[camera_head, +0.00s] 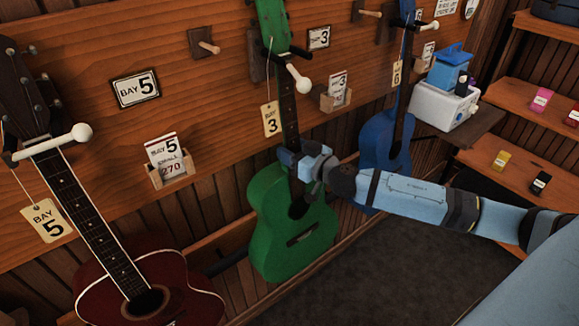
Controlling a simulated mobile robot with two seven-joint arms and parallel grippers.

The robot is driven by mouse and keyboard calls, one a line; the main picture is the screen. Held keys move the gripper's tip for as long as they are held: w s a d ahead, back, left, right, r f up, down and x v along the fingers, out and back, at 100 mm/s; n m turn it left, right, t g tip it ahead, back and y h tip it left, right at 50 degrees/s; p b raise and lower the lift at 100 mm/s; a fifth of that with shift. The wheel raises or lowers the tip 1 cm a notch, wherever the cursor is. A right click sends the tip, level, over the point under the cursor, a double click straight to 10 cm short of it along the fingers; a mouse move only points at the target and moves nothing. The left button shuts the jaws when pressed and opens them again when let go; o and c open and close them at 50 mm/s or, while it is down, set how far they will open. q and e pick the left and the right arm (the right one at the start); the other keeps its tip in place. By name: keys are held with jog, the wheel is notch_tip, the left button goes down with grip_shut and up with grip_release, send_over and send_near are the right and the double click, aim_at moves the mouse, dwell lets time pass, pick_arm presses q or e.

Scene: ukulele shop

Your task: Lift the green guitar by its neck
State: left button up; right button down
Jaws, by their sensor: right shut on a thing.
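The green guitar (275,220) hangs upright against the wooden wall in the middle of the head view. Its green headstock (273,25) is at the top, by a peg with a white knob, and a "BAY 3" tag (271,119) hangs beside its neck. My right gripper (291,160) is shut on the neck low down, just above the body. The gripper and wrist hide that part of the neck and some of the upper body. My left gripper is not in view.
A dark red guitar (150,290) hangs at the left, and a blue guitar (385,140) hangs just right of the green one, behind my right arm. A blue and white box (443,103) stands on a small shelf. Dark floor (400,260) is clear below.

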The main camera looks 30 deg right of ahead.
aim_at(291, 124)
jog(key=shift+r, duration=0.2)
jog(key=shift+s+d+r, duration=0.1)
jog(key=shift+d+r, duration=0.05)
jog(key=shift+r, duration=0.3)
notch_tip(291, 124, up, 6)
jog(key=shift+r, duration=0.15)
jog(key=s+a+b+v, duration=0.1)
jog(key=a+b+v, duration=0.2)
jog(key=v, duration=1.6)
jog(key=shift+a, duration=0.2)
jog(key=shift+s, duration=0.15)
